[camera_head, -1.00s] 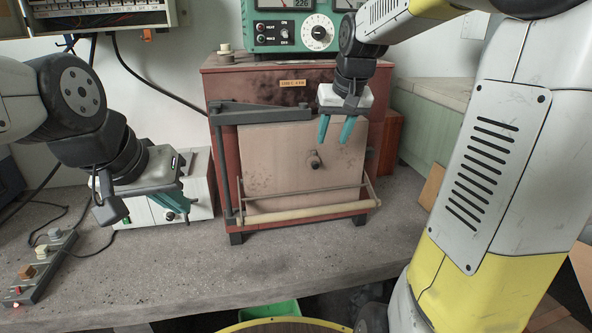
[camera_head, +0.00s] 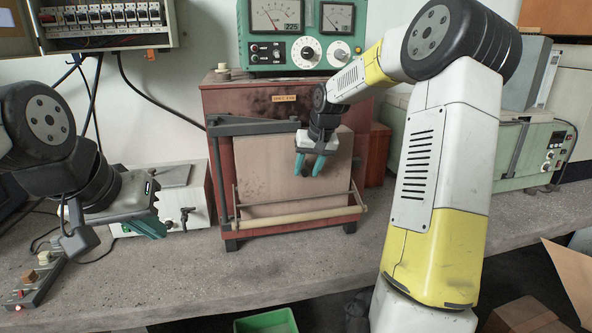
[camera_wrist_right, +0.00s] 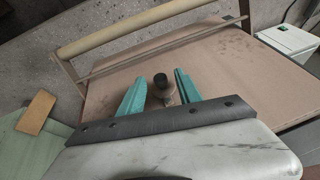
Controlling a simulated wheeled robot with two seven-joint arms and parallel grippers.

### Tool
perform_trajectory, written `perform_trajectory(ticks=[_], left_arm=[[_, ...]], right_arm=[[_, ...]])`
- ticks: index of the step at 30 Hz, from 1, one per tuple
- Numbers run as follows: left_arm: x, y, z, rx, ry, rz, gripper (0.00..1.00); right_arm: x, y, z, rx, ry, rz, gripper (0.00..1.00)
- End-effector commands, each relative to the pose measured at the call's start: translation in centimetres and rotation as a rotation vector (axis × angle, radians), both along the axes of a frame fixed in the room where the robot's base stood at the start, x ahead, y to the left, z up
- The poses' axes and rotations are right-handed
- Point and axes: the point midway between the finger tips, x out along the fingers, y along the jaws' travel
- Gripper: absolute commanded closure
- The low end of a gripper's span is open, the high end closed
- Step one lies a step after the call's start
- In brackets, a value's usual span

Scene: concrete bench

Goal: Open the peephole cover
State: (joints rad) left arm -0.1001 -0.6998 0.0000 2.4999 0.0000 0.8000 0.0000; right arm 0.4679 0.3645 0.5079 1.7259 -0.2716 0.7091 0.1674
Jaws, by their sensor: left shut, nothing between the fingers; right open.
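The red kiln (camera_head: 265,100) stands on the bench with its pale door (camera_head: 270,190) facing me, closed. The peephole cover has a small dark knob (camera_wrist_right: 161,80) with a metal base (camera_wrist_right: 167,96) at the middle of the door. In the head view my right gripper hides this knob. My right gripper (camera_head: 310,172) is open in front of the door. In the right wrist view its teal fingers stand on either side of the knob, with a gap to each. My left gripper (camera_head: 150,227) is shut and empty, at the left over the bench.
A wooden handle bar (camera_head: 290,222) crosses the door's lower part, and a dark hinge arm (camera_head: 250,126) runs along its top. A green meter unit (camera_head: 300,38) sits on the kiln. A white box (camera_head: 180,205) and a switch strip (camera_head: 40,280) are at the left.

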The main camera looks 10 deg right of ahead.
Motion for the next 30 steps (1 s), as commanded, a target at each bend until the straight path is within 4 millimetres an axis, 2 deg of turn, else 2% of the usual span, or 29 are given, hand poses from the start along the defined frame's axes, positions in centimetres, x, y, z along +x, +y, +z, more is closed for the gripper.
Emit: perform_trajectory(ticks=[8,15,23,30], left_arm=[[-0.01,0.0,0.01,0.0,0.0,0.0,1.0],[-0.01,0.0,0.01,0.0,0.0,0.0,1.0],[-0.01,0.0,0.01,0.0,0.0,0.0,1.0],[-0.01,0.0,0.01,0.0,0.0,0.0,1.0]], right_arm=[[0.1,0.04,-0.28,0.0,0.0,0.001,0.59],[0.09,0.04,-0.26,0.0,0.0,0.001,1.0],[0.09,0.08,-0.22,-0.008,0.0,0.002,1.0],[0.1,0.2,-0.12,-0.086,-0.004,0.005,1.0]])
